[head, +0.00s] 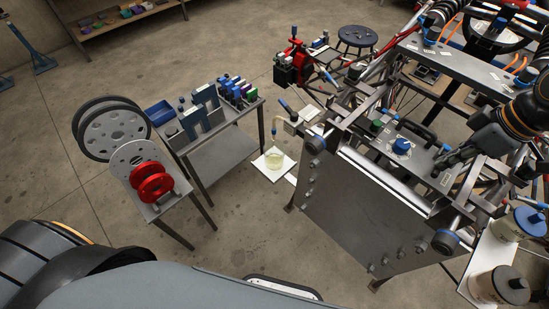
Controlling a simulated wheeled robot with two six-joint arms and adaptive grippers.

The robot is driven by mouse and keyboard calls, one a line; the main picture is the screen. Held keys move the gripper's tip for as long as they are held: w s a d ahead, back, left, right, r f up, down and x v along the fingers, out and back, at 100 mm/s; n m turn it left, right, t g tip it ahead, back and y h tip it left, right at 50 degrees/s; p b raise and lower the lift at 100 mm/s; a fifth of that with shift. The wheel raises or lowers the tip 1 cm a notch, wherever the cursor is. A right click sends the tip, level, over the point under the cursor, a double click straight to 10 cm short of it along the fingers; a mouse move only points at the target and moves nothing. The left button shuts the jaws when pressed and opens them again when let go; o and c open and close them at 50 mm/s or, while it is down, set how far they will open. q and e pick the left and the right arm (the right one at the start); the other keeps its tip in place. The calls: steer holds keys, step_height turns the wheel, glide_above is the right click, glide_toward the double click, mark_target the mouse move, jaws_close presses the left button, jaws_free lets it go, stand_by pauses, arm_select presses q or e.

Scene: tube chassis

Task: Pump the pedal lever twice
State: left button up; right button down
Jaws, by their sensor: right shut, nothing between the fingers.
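The tube chassis (375,215) stands at the right, with a large grey front plate and a deck behind it. My right gripper (440,165) reaches in from the right, low over the deck. It is shut with nothing held, and its tips are just right of a blue round cap (401,146). A dark curved bar (417,131) lies behind the cap. I cannot tell for certain which part is the pedal lever; it may be small or hidden by the gripper and arm. My left gripper is out of view.
A green cap (376,126) sits left of the blue one. A side table (222,152) holds blocks.

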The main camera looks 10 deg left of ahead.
steer(key=shift+s+f+b, duration=0.1)
steer(key=shift+f+b, duration=0.35)
steer(key=shift+f, duration=0.05)
steer(key=shift+r, duration=0.1)
steer(key=shift+w+d+r+p, duration=0.15)
steer(key=shift+r+p, duration=0.35)
steer(key=shift+r, duration=0.3)
steer(key=shift+w+r+p, duration=0.15)
steer(key=shift+r+p, duration=0.35)
steer(key=shift+r, duration=0.25)
steer(key=r+p, duration=0.1)
steer(key=r, duration=0.1)
steer(key=p, duration=0.1)
steer(key=shift+w+d+r+p, duration=0.1)
steer(key=shift+w+r+p, duration=0.2)
steer(key=shift+r, duration=0.1)
